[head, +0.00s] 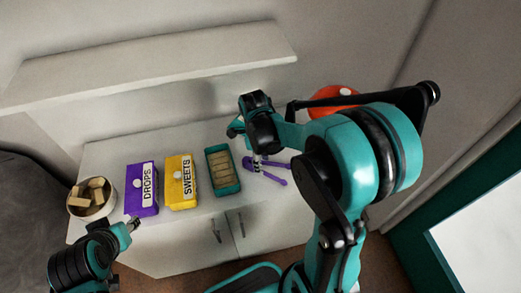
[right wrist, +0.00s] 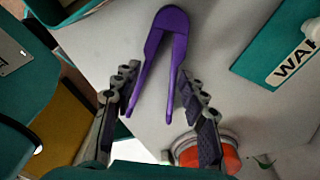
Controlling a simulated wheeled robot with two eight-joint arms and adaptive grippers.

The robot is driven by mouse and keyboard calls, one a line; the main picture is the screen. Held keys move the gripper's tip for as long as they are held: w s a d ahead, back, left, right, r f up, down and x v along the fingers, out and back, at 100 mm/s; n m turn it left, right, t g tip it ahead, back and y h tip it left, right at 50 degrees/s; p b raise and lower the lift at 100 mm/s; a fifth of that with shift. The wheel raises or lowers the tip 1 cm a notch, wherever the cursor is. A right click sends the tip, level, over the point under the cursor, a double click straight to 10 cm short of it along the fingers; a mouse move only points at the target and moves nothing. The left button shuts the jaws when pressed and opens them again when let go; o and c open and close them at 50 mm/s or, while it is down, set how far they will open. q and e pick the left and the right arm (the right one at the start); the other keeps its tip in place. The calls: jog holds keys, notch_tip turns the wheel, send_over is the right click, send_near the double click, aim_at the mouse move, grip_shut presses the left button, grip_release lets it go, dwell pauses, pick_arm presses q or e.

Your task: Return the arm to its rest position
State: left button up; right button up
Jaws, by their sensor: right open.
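My right arm reaches over the white cabinet top in the head view. Its gripper (head: 258,158) hangs above purple tongs (head: 268,176), just right of the teal box of tan bars (head: 223,185). In the right wrist view this gripper (right wrist: 156,78) is open. The tongs (right wrist: 166,24) show between and beyond its spread fingers, and the fingers do not close on them. Whether the fingers touch the tongs is unclear. My left gripper (head: 132,225) is low at the left, near the cabinet's front edge. Its finger gap is too small to judge.
A bowl of tan blocks (head: 74,206), a purple DROPS box (head: 133,203) and a yellow SWEETS box (head: 171,195) stand left of the teal box. A red round object (head: 326,92) is behind my right arm. A shelf (head: 150,72) runs above the cabinet.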

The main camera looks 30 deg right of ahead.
notch_tip(320, 180, up, 10)
jog(key=shift+w+a, duration=0.25)
jog(key=shift+a, duration=0.05)
jog(key=s+a+n+t, duration=0.3)
jog(key=s+n+t, duration=0.1)
jog(key=n, duration=0.9)
jog(key=s+a+n+t, duration=0.3)
jog(key=s+n+t, duration=0.1)
jog(key=n, duration=1)
jog(key=shift+s+r+y, duration=0.2)
jog(key=shift+r+y, duration=0.1)
